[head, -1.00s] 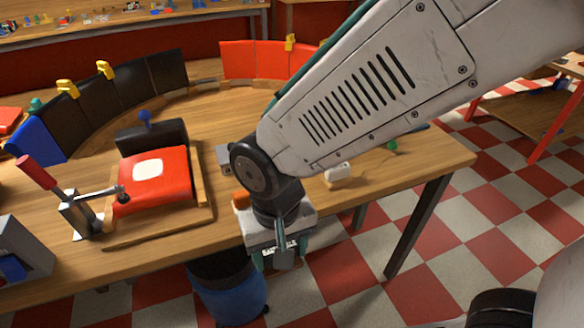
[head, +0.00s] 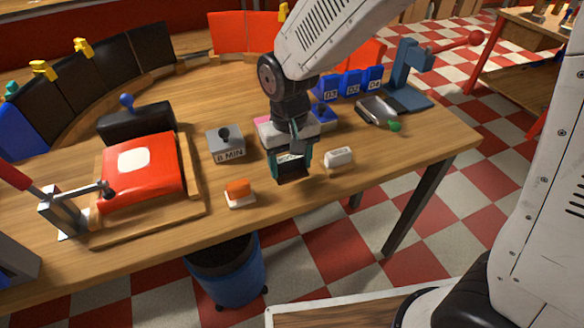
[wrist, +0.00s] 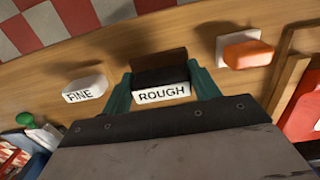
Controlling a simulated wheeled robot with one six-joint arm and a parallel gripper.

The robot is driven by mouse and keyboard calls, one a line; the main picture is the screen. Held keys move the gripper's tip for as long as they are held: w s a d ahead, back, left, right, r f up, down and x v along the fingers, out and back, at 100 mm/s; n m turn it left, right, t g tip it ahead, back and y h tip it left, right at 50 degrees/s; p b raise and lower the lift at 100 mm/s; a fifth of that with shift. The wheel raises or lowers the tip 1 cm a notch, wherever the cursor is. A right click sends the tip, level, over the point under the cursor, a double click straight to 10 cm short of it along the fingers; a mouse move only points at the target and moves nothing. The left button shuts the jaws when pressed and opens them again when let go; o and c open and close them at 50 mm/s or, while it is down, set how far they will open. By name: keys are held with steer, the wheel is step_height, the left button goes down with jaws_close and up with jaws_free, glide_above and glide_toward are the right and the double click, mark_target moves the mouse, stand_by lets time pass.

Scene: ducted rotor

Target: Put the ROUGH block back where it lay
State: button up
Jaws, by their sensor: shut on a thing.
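The ROUGH block (wrist: 162,96), dark with a white label lettered ROUGH, is between the two green fingers of my gripper (wrist: 164,90) in the wrist view. In the head view my gripper (head: 291,165) is shut on the dark block (head: 292,174) over the front part of the wooden table (head: 300,205). I cannot tell whether its underside touches the table. The white FINE block (wrist: 85,88) lies on the wood to its left in the wrist view. In the head view the FINE block (head: 338,157) is just right of my gripper.
An orange block on a white base (head: 239,192) lies left of my gripper, near the front edge. A grey 8 MIN box (head: 225,142) stands behind it. A red pad (head: 142,172) in a wooden frame is further left. A blue bin (head: 230,275) stands below the edge.

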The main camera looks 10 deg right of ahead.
mark_target(291, 171)
steer(key=shift+w+d+f, duration=0.1)
steer(key=shift+w+d, duration=0.05)
steer(key=shift+w, duration=0.4)
steer(key=shift+f, duration=1.7)
steer(key=shift+f, duration=0.2)
steer(key=o, duration=0.9)
steer(key=shift+o, duration=0.2)
